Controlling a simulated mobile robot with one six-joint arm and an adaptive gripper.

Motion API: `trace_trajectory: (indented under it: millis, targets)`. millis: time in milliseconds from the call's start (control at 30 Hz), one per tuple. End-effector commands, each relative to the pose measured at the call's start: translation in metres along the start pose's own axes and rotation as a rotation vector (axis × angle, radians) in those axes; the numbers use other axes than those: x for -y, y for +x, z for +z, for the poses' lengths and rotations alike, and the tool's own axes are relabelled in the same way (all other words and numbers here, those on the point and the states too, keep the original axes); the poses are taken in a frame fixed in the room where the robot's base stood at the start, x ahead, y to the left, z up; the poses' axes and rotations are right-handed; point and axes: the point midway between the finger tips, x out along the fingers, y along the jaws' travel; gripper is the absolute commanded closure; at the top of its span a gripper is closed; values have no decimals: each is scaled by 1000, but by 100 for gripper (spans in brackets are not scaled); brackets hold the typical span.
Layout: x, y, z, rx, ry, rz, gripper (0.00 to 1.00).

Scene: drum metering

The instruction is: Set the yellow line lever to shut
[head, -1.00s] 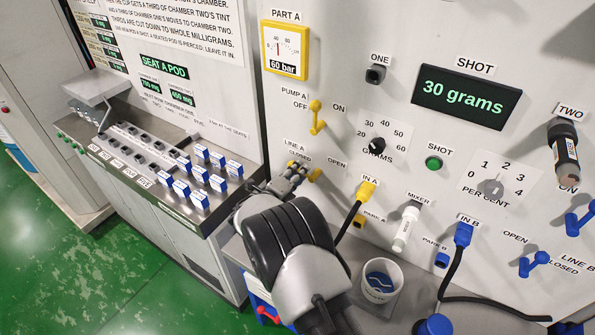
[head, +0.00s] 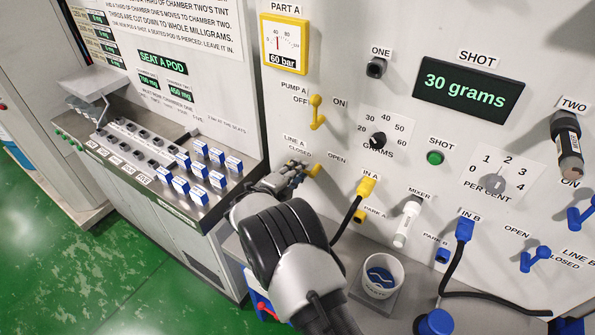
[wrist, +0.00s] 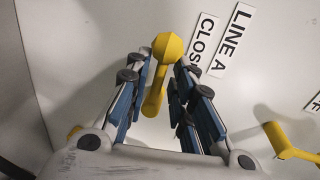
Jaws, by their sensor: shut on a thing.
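The yellow line lever (wrist: 165,52) shows in the wrist view between my two fingers, with its round knob beyond the fingertips. In the head view a yellow part of it (head: 314,171) shows just right of my gripper (head: 291,172), below the LINE A, CLOSED and OPEN labels. My gripper (wrist: 160,88) is shut on the lever. My fingers and wrist hide much of the lever in the head view, so its exact angle is hard to tell there.
The yellow pump A lever (head: 317,112) stands above my gripper. The yellow IN A plug (head: 366,187) and its black cable are to the right. A white cup (head: 382,277) stands below. The pod bench (head: 165,160) is close on the left.

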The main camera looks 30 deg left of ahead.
Motion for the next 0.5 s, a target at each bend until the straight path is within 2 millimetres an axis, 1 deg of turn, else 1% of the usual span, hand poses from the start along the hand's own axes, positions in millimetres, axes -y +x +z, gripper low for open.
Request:
trace_trajectory:
  millis: [67,100,167,500]
  targets:
    - [1,-2,4,9,0,0,100]
    - [1,-2,4,9,0,0,76]
    - [1,-2,4,9,0,0,72]
    - [0,-2,1,4,0,0,71]
